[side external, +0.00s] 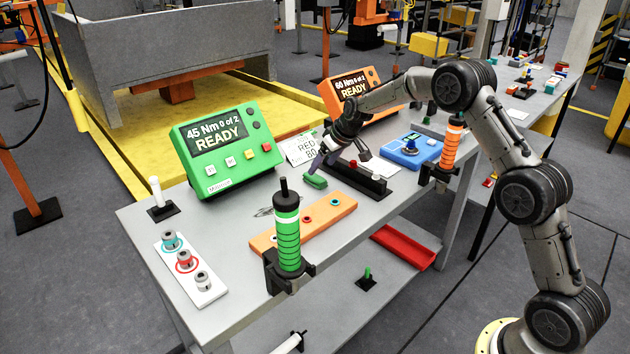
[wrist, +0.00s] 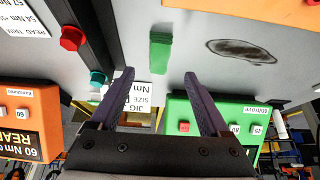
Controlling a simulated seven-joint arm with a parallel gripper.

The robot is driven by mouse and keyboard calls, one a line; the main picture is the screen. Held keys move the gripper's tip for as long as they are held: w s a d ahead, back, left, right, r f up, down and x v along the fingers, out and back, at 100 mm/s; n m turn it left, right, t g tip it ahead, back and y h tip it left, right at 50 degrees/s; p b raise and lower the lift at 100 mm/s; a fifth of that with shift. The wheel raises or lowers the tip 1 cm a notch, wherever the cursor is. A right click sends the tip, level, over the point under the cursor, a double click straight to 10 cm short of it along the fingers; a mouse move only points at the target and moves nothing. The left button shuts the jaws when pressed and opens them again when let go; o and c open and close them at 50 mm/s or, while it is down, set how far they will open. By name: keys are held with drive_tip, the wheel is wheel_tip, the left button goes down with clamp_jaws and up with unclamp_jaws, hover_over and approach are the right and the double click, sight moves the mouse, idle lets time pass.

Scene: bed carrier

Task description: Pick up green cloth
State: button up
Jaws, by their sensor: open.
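The green cloth (side external: 316,181) is a small folded piece lying on the grey table, in front of the white sign card. In the side view my gripper (side external: 318,162) is just above the cloth, pointing down. I cannot tell from the side view how large the gap is.
A black rail with a red knob (side external: 364,177) stands close to the right of the cloth. The white sign card (side external: 299,148), green display box (side external: 222,158) and orange display box (side external: 350,87) stand behind. An orange block (side external: 303,222) lies in front. A dark stain (wrist: 241,50) marks the table.

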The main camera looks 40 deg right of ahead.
sight(315, 177)
drive_tip(key=shift+x, duration=3.05)
clamp_jaws()
